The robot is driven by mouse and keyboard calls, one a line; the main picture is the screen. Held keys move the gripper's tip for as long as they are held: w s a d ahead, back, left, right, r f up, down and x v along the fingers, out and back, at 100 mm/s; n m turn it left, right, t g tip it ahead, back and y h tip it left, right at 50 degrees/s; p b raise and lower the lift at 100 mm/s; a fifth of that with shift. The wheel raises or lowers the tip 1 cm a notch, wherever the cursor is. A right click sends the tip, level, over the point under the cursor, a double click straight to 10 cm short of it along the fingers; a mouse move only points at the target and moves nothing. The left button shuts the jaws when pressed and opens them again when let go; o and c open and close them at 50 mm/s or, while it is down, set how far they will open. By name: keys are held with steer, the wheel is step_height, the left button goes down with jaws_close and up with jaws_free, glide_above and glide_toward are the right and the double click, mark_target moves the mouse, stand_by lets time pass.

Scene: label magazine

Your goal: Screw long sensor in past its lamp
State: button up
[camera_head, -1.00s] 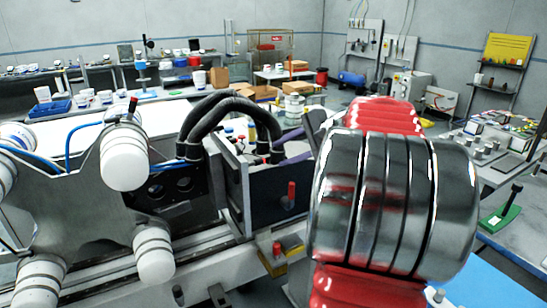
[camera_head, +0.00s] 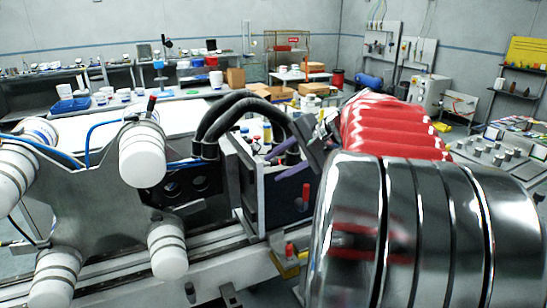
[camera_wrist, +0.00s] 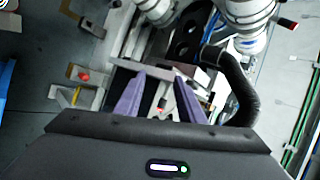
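I cannot pick out the long sensor or its lamp with certainty. A dark box-like housing (camera_head: 282,203) with plates sits on the machine's rail, and a small red-topped pin (camera_head: 305,195) stands at its front face. Another red knob (camera_head: 290,250) sits lower, by a yellow block. My gripper (camera_wrist: 160,80) shows in the wrist view as two purple fingers, apart, with no held object visible between them. In the head view a purple finger (camera_head: 294,170) shows over the housing; my arm hides much of the right side.
White cylinders on a grey star-shaped plate (camera_head: 105,190) stand at the left. Thick black hoses (camera_head: 232,105) arch over the housing and also show beside my gripper in the wrist view (camera_wrist: 240,85). Benches with cups and boxes line the back wall.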

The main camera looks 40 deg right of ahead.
steer(key=a+f+n+g, duration=0.2)
steer(key=a+n, duration=0.1)
steer(key=a, duration=0.8)
steer(key=s+a+f+n+h, duration=0.1)
steer(key=s+a+f+n, duration=0.4)
steer(key=a, duration=0.5)
steer(key=s+a+f+n+g+h, duration=0.1)
steer(key=s+a+f+n, duration=0.3)
steer(key=s+a+n, duration=0.4)
steer(key=shift+s+a+f+n+g+h, duration=0.3)
steer(key=shift+s+a+f+h, duration=0.1)
steer(key=shift+s+a, duration=0.5)
steer(key=shift+w, duration=0.1)
steer(key=shift+c, duration=0.6)
